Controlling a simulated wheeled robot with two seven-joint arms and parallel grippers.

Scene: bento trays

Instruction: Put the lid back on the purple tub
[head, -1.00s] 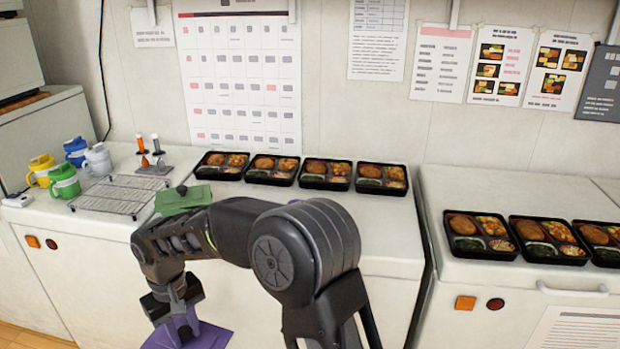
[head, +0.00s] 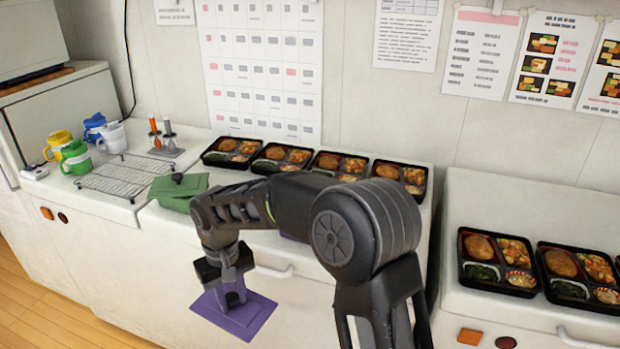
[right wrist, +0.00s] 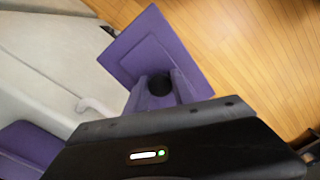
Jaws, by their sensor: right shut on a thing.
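My right gripper (head: 233,298) is shut on the purple lid (head: 260,315), a flat purple square. It holds the lid in the air in front of the counter's front face. In the right wrist view, the gripper's fingers (right wrist: 159,88) close on the lid's dark round knob, and the lid (right wrist: 128,45) sits tilted in the picture over the floor. The purple tub (right wrist: 28,145) shows in part at the lower left of that view, apart from the lid. In the head view only a purple sliver of the tub (head: 292,238) shows below my right arm. My left gripper is not in view.
A green tub (head: 172,203) with a green lid stands on the counter (head: 150,218), left of my right arm. A wire rack (head: 115,176), several mugs and two upright tools stand farther left. Filled bento trays (head: 231,164) line the wall. A drawer handle (head: 272,271) juts from the front.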

